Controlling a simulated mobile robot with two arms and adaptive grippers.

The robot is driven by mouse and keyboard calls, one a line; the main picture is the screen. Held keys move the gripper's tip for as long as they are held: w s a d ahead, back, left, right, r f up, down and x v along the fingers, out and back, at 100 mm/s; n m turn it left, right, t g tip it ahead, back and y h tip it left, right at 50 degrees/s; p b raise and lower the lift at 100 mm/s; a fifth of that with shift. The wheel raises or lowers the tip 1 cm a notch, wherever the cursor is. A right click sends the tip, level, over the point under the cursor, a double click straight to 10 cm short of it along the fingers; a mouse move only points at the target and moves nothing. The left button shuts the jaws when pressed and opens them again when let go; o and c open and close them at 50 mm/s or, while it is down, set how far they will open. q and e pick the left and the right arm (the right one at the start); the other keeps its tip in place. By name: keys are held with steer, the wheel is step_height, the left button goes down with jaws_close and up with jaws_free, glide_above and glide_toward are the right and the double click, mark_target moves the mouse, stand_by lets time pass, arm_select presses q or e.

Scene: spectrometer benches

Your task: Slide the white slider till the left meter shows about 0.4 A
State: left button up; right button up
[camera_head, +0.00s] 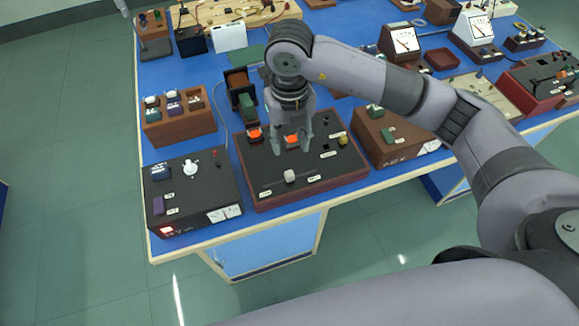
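The white slider (289,176) sits on the dark sloped top of a red-brown box (322,172), near its front edge and partway along its slot. My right gripper (291,149) points down over this box, behind the slider and apart from it. Its fingers are spread, with an orange part (292,140) showing between them; I cannot tell whether they touch it. The left meter (216,216) is one of two small white dials on the front right of the black box at left; its needle is too small to read. My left gripper is not in view.
The black box (195,170) at left carries a white knob (190,168) and a lit red display (167,231). A wooden block with switches (180,128) stands behind it. A brown box (388,145) is close on the right. The blue table's front edge is near.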

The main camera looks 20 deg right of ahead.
mark_target(290, 173)
step_height(290, 173, down, 12)
steer(key=shift+f+p, duration=0.1)
steer(key=shift+p, duration=1)
jaws_close()
